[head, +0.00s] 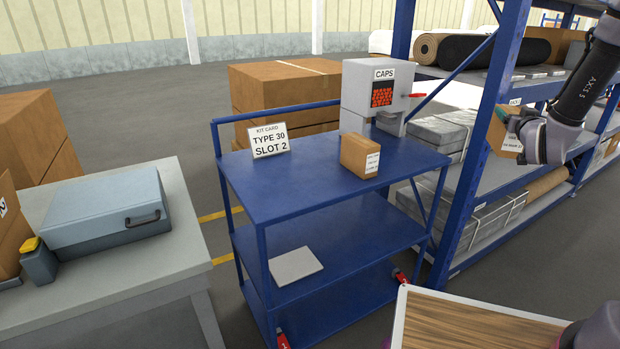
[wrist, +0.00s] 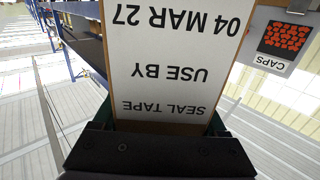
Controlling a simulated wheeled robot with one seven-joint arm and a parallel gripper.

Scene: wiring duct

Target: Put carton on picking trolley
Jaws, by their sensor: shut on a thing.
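My gripper (head: 514,118) is at the right in the head view, in front of the blue shelving. It is shut on a brown carton (head: 505,142), held tilted in the air to the right of the trolley. In the wrist view the carton (wrist: 165,60) fills the middle, its white label upside down and reading SEAL TAPE, USE BY 04 MAR 27. The blue picking trolley (head: 290,196) stands in the middle of the head view. A small brown carton (head: 352,157) with a white label sits on its top deck, toward the right.
A kit card (head: 269,141) reading TYPE 30 SLOT 2 stands at the trolley's back left. A grey CAPS dispenser (head: 357,87) stands behind the deck. The blue rack upright (head: 478,150) lies between trolley and gripper. The deck's left and front are clear.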

